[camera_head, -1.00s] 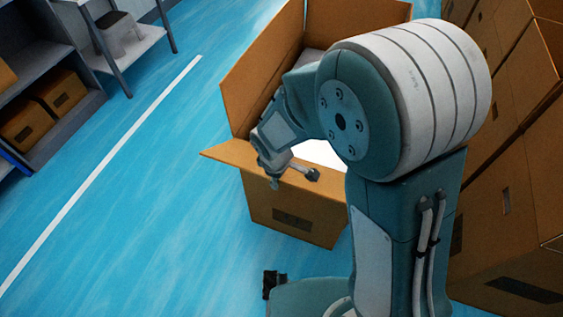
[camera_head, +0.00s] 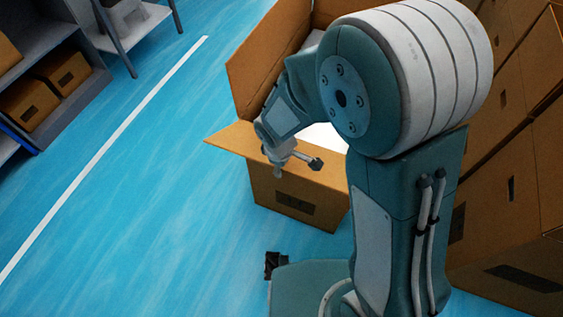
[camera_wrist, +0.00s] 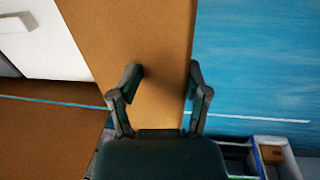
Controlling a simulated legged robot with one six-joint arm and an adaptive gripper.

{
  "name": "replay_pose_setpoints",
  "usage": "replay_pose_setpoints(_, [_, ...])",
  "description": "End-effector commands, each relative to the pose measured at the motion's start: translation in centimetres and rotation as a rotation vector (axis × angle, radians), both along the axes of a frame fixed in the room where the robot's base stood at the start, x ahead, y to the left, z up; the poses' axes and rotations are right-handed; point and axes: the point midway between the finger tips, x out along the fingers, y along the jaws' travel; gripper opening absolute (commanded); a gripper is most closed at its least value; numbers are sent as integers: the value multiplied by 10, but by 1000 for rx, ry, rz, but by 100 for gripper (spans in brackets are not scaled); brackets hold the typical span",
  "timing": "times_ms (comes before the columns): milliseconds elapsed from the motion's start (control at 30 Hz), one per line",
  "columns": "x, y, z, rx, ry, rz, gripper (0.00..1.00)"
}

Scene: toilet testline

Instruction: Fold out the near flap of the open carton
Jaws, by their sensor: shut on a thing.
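The open brown carton (camera_head: 270,195) stands on the blue floor in front of me, with a dark label on its near wall. Its near flap (camera_head: 228,139) sticks outward from the top of that wall, roughly level, with its left corner jutting past the carton. My gripper (camera_head: 292,167) is at this flap, right of that corner. In the wrist view my gripper (camera_wrist: 164,76) has one finger over the brown flap (camera_wrist: 135,30) and the other at its right edge, shut on it. The fingertip contact is partly hidden. My arm covers the carton's right part.
Another carton side or flap (camera_head: 265,75) stands up at the left. Something white (camera_head: 325,137) shows inside. Stacked cartons (camera_head: 510,150) stand close on the right. Shelving (camera_head: 45,75) is at the upper left. The floor left of the carton is clear.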

Motion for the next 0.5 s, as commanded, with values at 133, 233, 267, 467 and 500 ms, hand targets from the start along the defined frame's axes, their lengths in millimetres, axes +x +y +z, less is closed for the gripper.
replay_pose_setpoints(133, [1, 3, 15, 6, -8, -1, 44])
replay_pose_setpoints(233, [-2, 4, 33, 6, -10, 1, 44])
replay_pose_setpoints(267, [-3, 4, 39, 6, -8, 0, 44])
replay_pose_setpoints(467, [-9, 7, 80, 4, -6, 1, 44])
replay_pose_setpoints(500, [-11, 7, 87, 3, -5, 1, 44])
